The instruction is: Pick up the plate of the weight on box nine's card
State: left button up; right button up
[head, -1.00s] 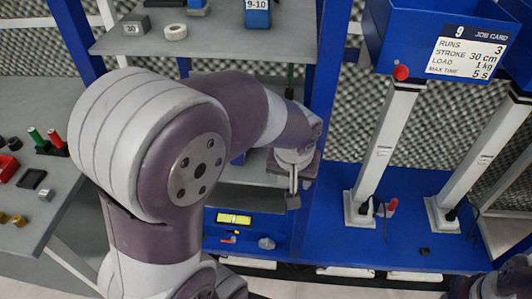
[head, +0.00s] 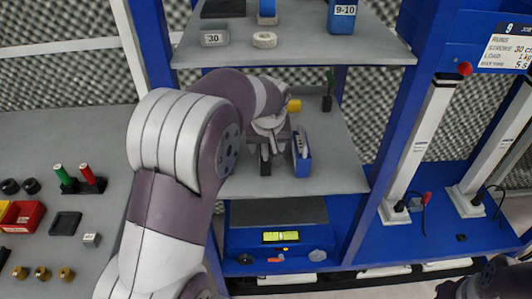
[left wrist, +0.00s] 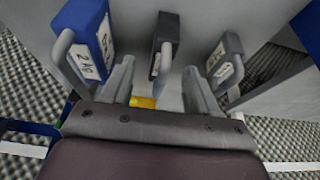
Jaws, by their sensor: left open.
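Box nine's job card (head: 508,52) is at the upper right of the head view, cut by the edge; its load line reads 1 kg. My left gripper (head: 277,140) is open over the middle shelf. In the left wrist view its fingers (left wrist: 157,88) stand either side of the handle of a black plate (left wrist: 167,38); nothing is gripped. A blue plate (left wrist: 84,32), its label seeming to start with 2, stands left, and a dark grey plate (left wrist: 229,48) right. The other two labels are too small to read. The blue plate also shows in the head view (head: 303,160).
A yellow piece (head: 294,105) lies behind the gripper. A blue unit with a yellow level (head: 281,236) sits below. The left bench carries small parts.

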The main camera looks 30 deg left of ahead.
pick_arm(q)
jog(key=x, duration=0.5)
jog(key=shift+w+a+r, duration=0.2)
jog(key=shift+w+a, duration=0.05)
jog(key=shift+a, duration=0.15)
jog(key=shift+w+f, duration=0.15)
jog(key=shift+f, duration=0.1)
grip_shut()
dwell(0.6)
jog(key=shift+r, duration=0.15)
